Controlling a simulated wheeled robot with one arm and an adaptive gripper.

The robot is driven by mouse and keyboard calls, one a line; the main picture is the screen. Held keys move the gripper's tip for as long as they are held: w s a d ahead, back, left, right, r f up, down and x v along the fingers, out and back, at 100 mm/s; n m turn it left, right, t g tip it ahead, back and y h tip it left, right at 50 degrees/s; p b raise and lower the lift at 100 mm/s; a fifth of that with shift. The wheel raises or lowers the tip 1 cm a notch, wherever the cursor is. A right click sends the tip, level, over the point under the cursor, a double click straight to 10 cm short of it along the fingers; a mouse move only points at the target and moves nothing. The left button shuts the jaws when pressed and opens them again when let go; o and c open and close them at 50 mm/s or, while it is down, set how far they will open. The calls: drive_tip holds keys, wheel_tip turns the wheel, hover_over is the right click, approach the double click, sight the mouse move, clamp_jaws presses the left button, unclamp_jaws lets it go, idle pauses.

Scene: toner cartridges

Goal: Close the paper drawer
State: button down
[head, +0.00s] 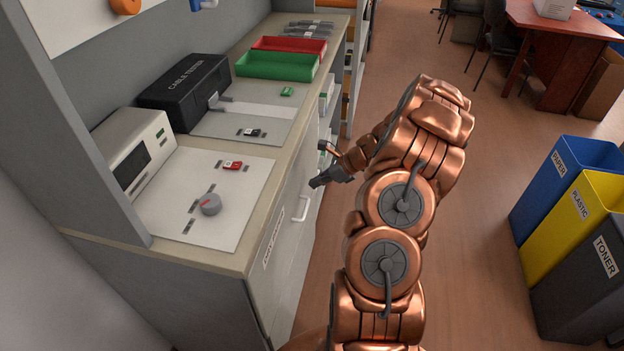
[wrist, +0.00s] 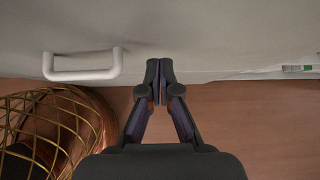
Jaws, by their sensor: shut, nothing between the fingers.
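The pale cabinet front under the counter has a white bar handle (head: 302,207), which also shows in the wrist view (wrist: 82,66). A label (head: 272,240) is on the front near the handle; its text is too small to read surely. Which panel is the paper drawer, and any gap around it, I cannot tell. My gripper (head: 318,182) is shut and empty, beside the handle at the cabinet front. In the wrist view my gripper (wrist: 159,68) points at the pale panel, right of the handle; touching or just apart is unclear.
The counter (head: 262,170) holds a black case (head: 186,91), a green tray (head: 278,65) and a red tray (head: 290,46). Blue (head: 565,180), yellow (head: 570,225) and grey (head: 585,285) bins stand right.

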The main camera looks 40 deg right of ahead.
drive_tip(key=f+v, duration=0.1)
drive_tip(key=v, duration=1)
drive_tip(key=shift+s+d+r+b, duration=0.2)
drive_tip(key=shift+s+d+b, duration=0.1)
drive_tip(key=shift+s+d, duration=0.25)
